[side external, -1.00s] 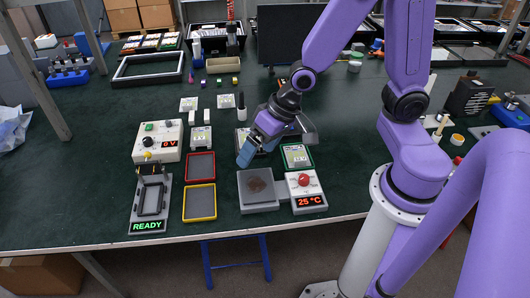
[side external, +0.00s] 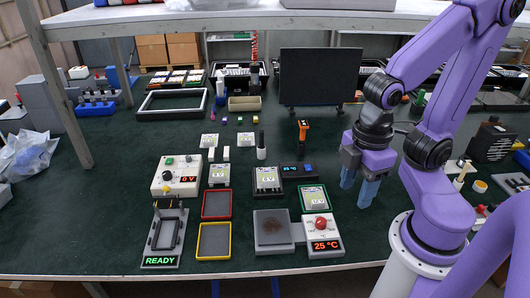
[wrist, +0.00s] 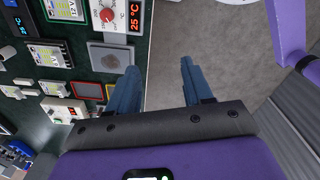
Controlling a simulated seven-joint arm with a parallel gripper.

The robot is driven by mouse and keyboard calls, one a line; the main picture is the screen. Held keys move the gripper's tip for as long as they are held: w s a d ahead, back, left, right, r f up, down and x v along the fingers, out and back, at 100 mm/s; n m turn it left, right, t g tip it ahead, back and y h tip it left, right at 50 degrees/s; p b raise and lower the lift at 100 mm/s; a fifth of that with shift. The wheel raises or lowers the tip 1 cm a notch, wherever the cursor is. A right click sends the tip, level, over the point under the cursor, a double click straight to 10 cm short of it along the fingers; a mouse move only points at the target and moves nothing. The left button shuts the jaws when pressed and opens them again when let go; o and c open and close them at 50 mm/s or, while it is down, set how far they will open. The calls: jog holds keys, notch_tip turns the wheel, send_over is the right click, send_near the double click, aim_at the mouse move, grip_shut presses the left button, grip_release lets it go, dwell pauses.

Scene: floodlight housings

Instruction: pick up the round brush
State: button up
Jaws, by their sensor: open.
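I cannot clearly identify the round brush. In the side external view, a small upright item with a dark top and white lower part (side external: 261,147) stands mid-table; it may be the brush, but it is too small to tell. A slim pale upright item (side external: 462,174) at the far right is also unclear. My gripper (side external: 358,185) is open and empty, fingers pointing down, right of the green-rimmed tray. In the wrist view my gripper (wrist: 157,85) shows both fingers apart, with only grey floor between them.
A grey plate (side external: 272,229) and a box reading 25 °C (side external: 323,238) stand near the front edge. Red (side external: 216,204) and yellow (side external: 213,241) trays and a READY fixture (side external: 166,235) lie left. A dark monitor (side external: 320,77) stands behind.

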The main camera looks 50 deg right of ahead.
jog(key=w+m+t+h, duration=0.2)
jog(key=w+m, duration=1.1)
jog(key=w, duration=1.6)
jog(key=m+h, duration=0.2)
jog(key=m, duration=1)
send_near(261, 131)
jog(key=x, duration=0.5)
jog(key=shift+a+f, duration=0.15)
jog(key=shift+a, duration=0.25)
jog(key=shift+d+x, duration=0.2)
jog(key=shift+x, duration=1.25)
jog(key=shift+d+x, duration=0.2)
jog(key=shift+x, duration=1.3)
